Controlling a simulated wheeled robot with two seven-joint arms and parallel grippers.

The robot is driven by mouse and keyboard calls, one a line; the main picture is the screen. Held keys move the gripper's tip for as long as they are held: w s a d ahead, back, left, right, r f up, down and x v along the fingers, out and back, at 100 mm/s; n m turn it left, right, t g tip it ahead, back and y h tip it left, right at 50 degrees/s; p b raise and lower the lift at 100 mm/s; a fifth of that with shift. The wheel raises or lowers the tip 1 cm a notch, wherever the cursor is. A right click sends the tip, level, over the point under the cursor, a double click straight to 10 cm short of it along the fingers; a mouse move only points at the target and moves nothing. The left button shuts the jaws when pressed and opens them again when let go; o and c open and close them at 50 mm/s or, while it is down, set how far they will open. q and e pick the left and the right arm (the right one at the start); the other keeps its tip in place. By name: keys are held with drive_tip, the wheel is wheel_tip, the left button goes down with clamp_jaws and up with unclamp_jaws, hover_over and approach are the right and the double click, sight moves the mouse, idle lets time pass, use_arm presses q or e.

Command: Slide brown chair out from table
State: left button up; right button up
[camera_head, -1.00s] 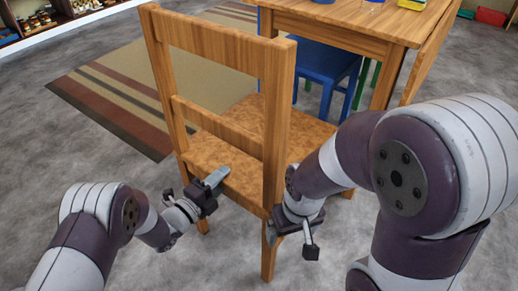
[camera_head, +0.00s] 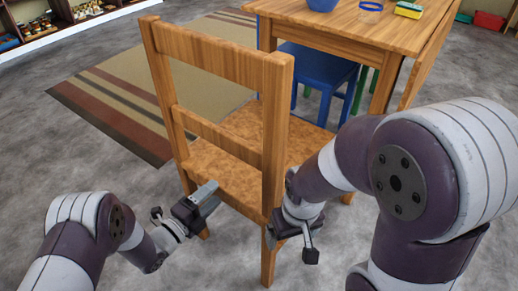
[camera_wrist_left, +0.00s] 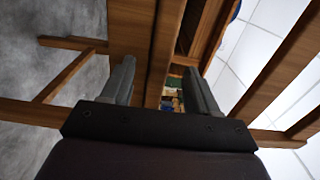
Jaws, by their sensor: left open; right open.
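The brown chair (camera_head: 225,125) stands upright with its slatted back toward me, its far side close to the wooden table (camera_head: 350,30). My left gripper (camera_head: 205,193) is open at the near edge of the seat, below the back slats. In the left wrist view my left gripper (camera_wrist_left: 160,85) has its fingers spread, with a wooden chair part (camera_wrist_left: 160,50) showing between them; contact cannot be told. My right gripper (camera_head: 283,232) is by the chair's right rear post, low down, with its fingers partly hidden.
A blue chair (camera_head: 315,75) stands under the table beyond the brown chair. A blue bowl (camera_head: 323,4) and a yellow-green sponge (camera_head: 408,9) are on the table. A striped rug (camera_head: 130,95) lies to the left. Grey floor (camera_head: 50,165) is clear at left.

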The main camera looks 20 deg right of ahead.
use_arm(q)
drive_tip(key=p+v, duration=0.1)
drive_tip(key=v, duration=0.6)
drive_tip(key=a+f+n+g+y+p, duration=0.1)
drive_tip(key=a+f+n+g+y, duration=0.2)
drive_tip(key=a+f+n+y, duration=0.65)
drive_tip(key=s+a+r+n+g+y+p, duration=0.4)
drive_tip(key=s+a+r+n+y, duration=0.15)
drive_tip(key=n, duration=0.55)
drive_tip(key=s+a+r+n+g+p, duration=0.1)
drive_tip(key=s+r+n+g+p, duration=0.1)
drive_tip(key=s+r+n, duration=0.45)
drive_tip(key=s+r+n+g+p, duration=0.2)
drive_tip(key=s+r+p, duration=0.1)
drive_tip(key=r, duration=0.6)
wheel_tip(320, 180, up, 43)
drive_tip(key=w+t+p, duration=0.1)
drive_tip(key=p, duration=3.7)
drive_tip(key=shift+f+t+p, duration=0.25)
drive_tip(key=shift+t+p, duration=0.1)
drive_tip(key=shift+t, duration=0.05)
drive_tip(key=shift+w+d, duration=0.1)
drive_tip(key=shift+d, duration=0.05)
